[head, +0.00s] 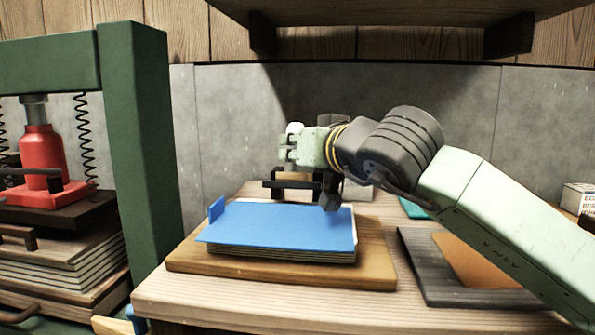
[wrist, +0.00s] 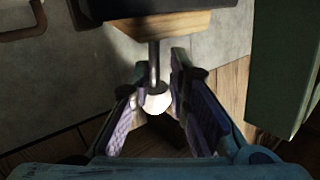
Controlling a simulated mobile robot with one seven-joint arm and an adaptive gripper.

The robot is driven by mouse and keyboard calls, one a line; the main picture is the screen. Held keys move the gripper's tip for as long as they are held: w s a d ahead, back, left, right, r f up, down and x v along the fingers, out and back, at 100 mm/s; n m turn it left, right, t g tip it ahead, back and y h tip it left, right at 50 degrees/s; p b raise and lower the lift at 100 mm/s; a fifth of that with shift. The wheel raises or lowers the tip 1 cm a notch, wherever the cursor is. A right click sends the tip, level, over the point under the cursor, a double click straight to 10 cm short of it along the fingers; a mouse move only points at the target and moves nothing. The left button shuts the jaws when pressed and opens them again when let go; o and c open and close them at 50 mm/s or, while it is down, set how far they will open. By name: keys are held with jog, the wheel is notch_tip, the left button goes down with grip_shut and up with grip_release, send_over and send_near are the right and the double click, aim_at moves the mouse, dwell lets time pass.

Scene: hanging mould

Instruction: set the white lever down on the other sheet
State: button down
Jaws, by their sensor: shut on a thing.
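My gripper (head: 290,150) points left above the back of the blue sheet (head: 290,228). In the wrist view its fingers (wrist: 158,98) are closed in around a lever with a round white knob (wrist: 157,103) and a thin metal stem. The white knob also shows at the gripper's tip in the head view (head: 294,127). The stem joins a wooden piece with a dark part beyond it. I cannot tell whether these touch anything below. The blue sheet lies on a stack on a wooden board. An orange-brown sheet (head: 475,260) lies on a dark board at right.
A green press frame (head: 140,130) with a red jack (head: 40,155) stands at left. A shelf (head: 400,12) overhangs the back. A small box (head: 578,196) sits at far right. My arm passes over the right-hand board. Bare tabletop (head: 300,308) runs along the front.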

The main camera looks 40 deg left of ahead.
jog(key=shift+w+d+f+t+b, duration=0.3)
jog(key=shift+d+f+b, duration=0.1)
jog(key=shift+f, duration=0.1)
jog(key=shift+s+d+f+b, duration=0.3)
jog(key=shift+s+f+b, duration=0.15)
jog(key=shift+b, duration=0.2)
jog(key=shift+s, duration=0.2)
dwell(1.0)
jog(key=c, duration=1.8)
grip_release()
jog(key=shift+w+f, duration=0.1)
jog(key=o, duration=0.5)
jog(key=shift+s+r, duration=0.2)
jog(key=shift+a, duration=0.1)
jog(key=v, duration=1.2)
jog(key=shift+w, duration=0.1)
